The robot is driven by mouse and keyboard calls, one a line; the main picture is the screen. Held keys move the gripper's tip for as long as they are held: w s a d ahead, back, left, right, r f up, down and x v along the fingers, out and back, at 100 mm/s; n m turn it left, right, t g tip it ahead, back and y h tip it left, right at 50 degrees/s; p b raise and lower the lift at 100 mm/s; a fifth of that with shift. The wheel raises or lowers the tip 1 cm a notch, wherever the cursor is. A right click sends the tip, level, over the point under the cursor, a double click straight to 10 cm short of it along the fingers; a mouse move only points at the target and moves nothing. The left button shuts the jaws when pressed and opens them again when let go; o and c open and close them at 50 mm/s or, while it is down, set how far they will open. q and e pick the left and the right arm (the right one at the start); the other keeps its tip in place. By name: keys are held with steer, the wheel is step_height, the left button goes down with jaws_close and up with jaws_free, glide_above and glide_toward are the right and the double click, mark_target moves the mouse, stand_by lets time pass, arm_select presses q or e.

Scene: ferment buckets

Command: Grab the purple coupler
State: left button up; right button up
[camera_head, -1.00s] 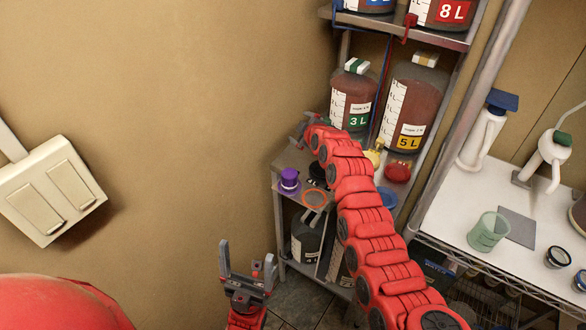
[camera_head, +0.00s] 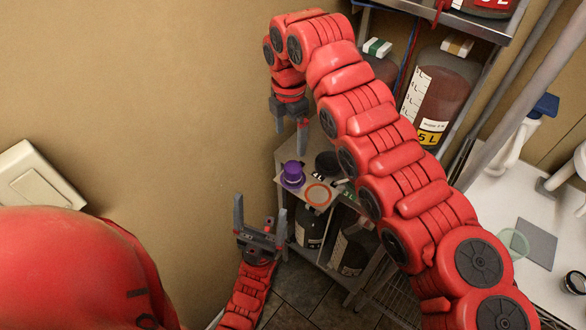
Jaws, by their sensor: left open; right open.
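The purple coupler (camera_head: 292,175) stands upright on the left end of the grey shelf (camera_head: 289,150), near its edge. My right gripper (camera_head: 291,142) points down from above, with its open fingers over the shelf just above and behind the coupler; I cannot tell whether a finger touches it. My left gripper (camera_head: 261,213) is open and empty, pointing up, below and to the left of the coupler, apart from it.
An orange-rimmed disc (camera_head: 318,195) and a dark round cap (camera_head: 327,163) lie right of the coupler. Large bottles, one a 5 L bottle (camera_head: 440,92), stand on the rack. A white counter (camera_head: 500,212) is at right. The wall closes the left side.

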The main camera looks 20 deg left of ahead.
steer(key=p, duration=0.3)
glide_above(293, 166)
step_height(293, 166, down, 7)
steer(key=shift+s+a+f, duration=0.1)
steer(key=shift+a+f, duration=0.05)
steer(key=shift+f, duration=0.05)
steer(key=shift+s+f, duration=0.1)
steer(key=shift+f, duration=0.15)
steer(key=shift+f+p, duration=0.3)
steer(key=shift+f, duration=0.1)
steer(key=f+p, duration=0.2)
steer(key=f, duration=0.2)
steer(key=shift+d+f+p, duration=0.15)
steer(key=shift+d+p, duration=0.05)
steer(key=shift+p, duration=0.1)
steer(key=shift+f, duration=0.15)
jaws_close()
